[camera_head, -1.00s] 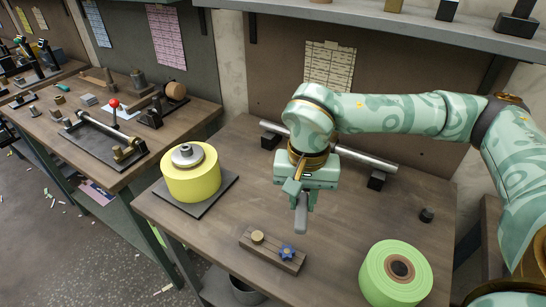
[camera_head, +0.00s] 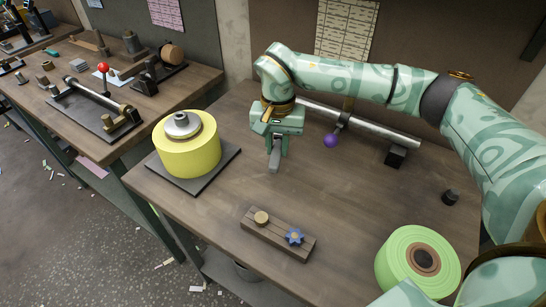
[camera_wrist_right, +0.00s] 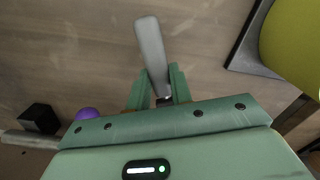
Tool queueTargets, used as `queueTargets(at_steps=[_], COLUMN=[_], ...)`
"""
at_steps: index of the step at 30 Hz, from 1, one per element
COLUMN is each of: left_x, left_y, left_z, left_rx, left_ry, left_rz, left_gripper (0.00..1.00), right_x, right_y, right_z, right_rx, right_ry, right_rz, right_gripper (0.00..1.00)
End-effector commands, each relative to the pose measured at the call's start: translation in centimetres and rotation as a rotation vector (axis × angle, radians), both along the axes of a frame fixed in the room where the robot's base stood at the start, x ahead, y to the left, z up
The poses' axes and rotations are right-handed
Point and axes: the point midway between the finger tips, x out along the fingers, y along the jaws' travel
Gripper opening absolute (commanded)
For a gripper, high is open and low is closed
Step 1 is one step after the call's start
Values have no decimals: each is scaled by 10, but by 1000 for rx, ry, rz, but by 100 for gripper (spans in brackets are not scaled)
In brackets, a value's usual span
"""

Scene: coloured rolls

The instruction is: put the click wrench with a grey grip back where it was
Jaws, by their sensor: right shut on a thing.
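The click wrench shows as a flat grey grip (camera_head: 274,158) that hangs from the jaws of my right gripper (camera_head: 277,143) in the head view. My right gripper is shut on it, above the back left part of the bench. In the right wrist view the grey grip (camera_wrist_right: 151,55) juts out between the two fingers (camera_wrist_right: 160,92), slightly tilted. The rest of the wrench is hidden by the gripper. My left gripper is not in view.
A yellow roll (camera_head: 188,153) stands on a dark plate left of the gripper. A wooden block (camera_head: 268,239) with brass and blue knobs lies in front. A light green roll (camera_head: 390,262) is front right. A metal bar (camera_head: 370,127) and purple ball (camera_head: 330,141) are behind.

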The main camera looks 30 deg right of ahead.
Motion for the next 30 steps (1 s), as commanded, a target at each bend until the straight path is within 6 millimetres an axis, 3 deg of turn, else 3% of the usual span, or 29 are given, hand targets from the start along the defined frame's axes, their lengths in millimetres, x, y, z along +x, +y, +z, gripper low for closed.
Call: queueTargets(at_steps=[5, 12, 23, 24, 25, 30], left_x=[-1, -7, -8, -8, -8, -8], left_y=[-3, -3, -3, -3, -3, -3], left_z=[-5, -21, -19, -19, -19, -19], left_rx=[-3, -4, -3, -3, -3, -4], left_ry=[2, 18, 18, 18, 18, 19], left_rz=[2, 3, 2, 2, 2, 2], left_gripper=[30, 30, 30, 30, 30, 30], right_x=[8, 12, 12, 12, 12, 12], right_y=[1, 1, 1, 1, 1, 1], right_z=[-10, -47, -47, -47, -47, -47], right_rx=[1, 1, 0, -1, -1, -1], right_ry=[-1, 3, -2, -1, -1, -1], right_rz=[0, 1, 1, 1, 1, 1], right_gripper=[0, 0, 0, 32, 41, 43])
